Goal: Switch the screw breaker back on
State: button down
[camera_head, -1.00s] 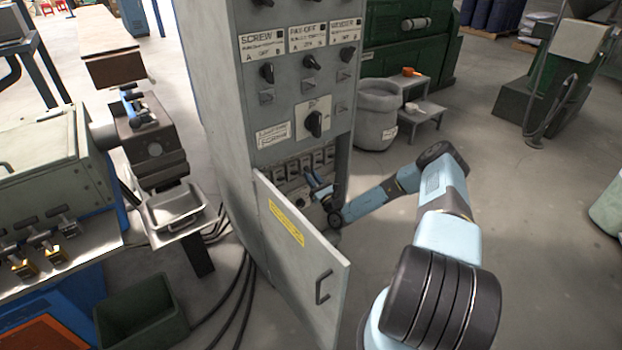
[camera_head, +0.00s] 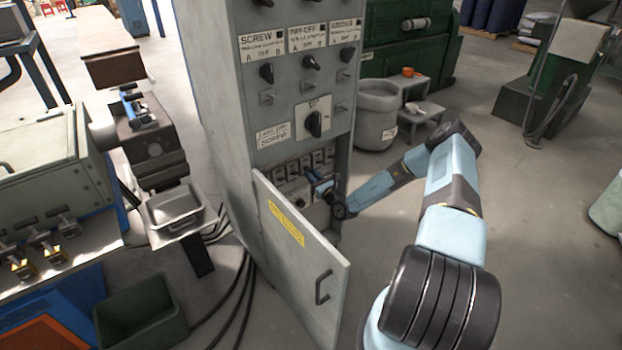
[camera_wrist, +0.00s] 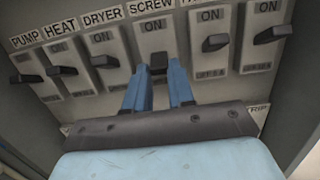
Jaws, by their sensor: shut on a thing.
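The screw breaker (camera_wrist: 153,42) is a pale block under the label SCREW in the wrist view, marked ON at its top. Its dark lever (camera_wrist: 158,63) sits a little lower below the ON mark than the levers on either side. My gripper (camera_wrist: 160,80) has its two blue fingers shut on this lever, their tips at its two sides. In the head view my gripper (camera_head: 318,184) reaches into the open lower compartment of the grey cabinet (camera_head: 222,130), at the breaker row; the lever itself is too small to tell there.
Breakers for pump (camera_wrist: 25,78), heat (camera_wrist: 62,71) and dryer (camera_wrist: 104,61) stand to the left, and more (camera_wrist: 215,43) to the right, close by. The cabinet door (camera_head: 295,265) hangs open in front. Open floor lies to the right of my arm.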

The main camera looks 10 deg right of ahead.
aim_at(307, 168)
notch_tip(307, 168, up, 2)
jog(key=g+h, duration=0.1)
jog(key=g, duration=0.3)
jog(key=shift+a, duration=0.1)
jog(key=shift+w+a+r+g+h, duration=0.1)
jog(key=shift+r+g+h, duration=0.35)
jog(key=shift+g, duration=0.45)
jog(key=shift+w+r+g+h, duration=0.1)
jog(key=shift+r+g+h, duration=0.3)
jog(key=shift+g, duration=0.5)
jog(key=c, duration=1)
grip_release()
jog(key=shift+h, duration=0.25)
jog(key=shift+o, duration=0.2)
jog(key=v, duration=1.3)
jog(key=shift+r, duration=0.25)
jog(key=shift+s, duration=0.2)
